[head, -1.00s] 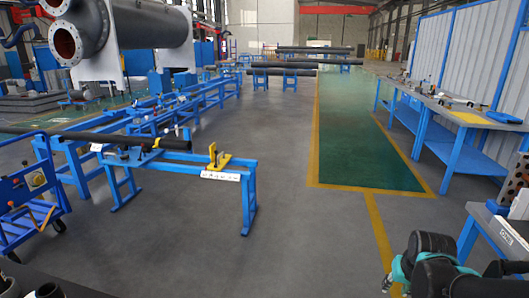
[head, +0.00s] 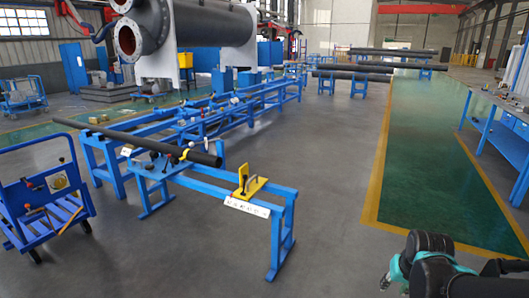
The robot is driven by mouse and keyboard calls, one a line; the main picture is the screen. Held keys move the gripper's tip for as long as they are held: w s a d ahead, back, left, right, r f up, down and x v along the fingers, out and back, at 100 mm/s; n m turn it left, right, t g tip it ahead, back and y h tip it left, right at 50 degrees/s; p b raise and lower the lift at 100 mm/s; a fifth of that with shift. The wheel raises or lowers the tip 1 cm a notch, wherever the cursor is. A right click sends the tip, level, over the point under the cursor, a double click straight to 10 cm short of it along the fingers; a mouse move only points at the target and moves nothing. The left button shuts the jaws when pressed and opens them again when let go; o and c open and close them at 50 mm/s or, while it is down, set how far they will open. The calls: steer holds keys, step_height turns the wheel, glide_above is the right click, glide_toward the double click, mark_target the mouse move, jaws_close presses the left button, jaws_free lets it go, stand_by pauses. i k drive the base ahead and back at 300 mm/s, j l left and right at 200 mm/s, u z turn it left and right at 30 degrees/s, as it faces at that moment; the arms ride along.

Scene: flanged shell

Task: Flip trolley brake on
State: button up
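A blue trolley (head: 52,222) on dark wheels stands at the left edge in the head view. My arm shows at the bottom right, dark with teal parts, far across the floor from the trolley.
A blue stand (head: 222,188) with a long dark pipe (head: 150,142) and a yellow bracket (head: 247,182) is right of the trolley. A large flanged shell (head: 205,25) is behind. Grey floor (head: 330,190) is clear in the middle; a blue workbench (head: 497,130) is at right.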

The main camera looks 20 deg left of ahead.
mark_target(29, 184)
steer(key=i+j+u, duration=0.1)
steer(key=i+u, duration=0.15)
steer(key=u, duration=0.2)
steer(key=i+u, duration=0.6)
steer(key=u, duration=0.25)
steer(key=i+l+u, duration=0.15)
steer(key=u, duration=0.3)
steer(key=i+j+u, duration=0.15)
steer(key=i+u, duration=0.75)
steer(key=i+j, duration=0.1)
steer(key=i, duration=0.65)
steer(key=i+j, duration=0.1)
steer(key=i, duration=0.65)
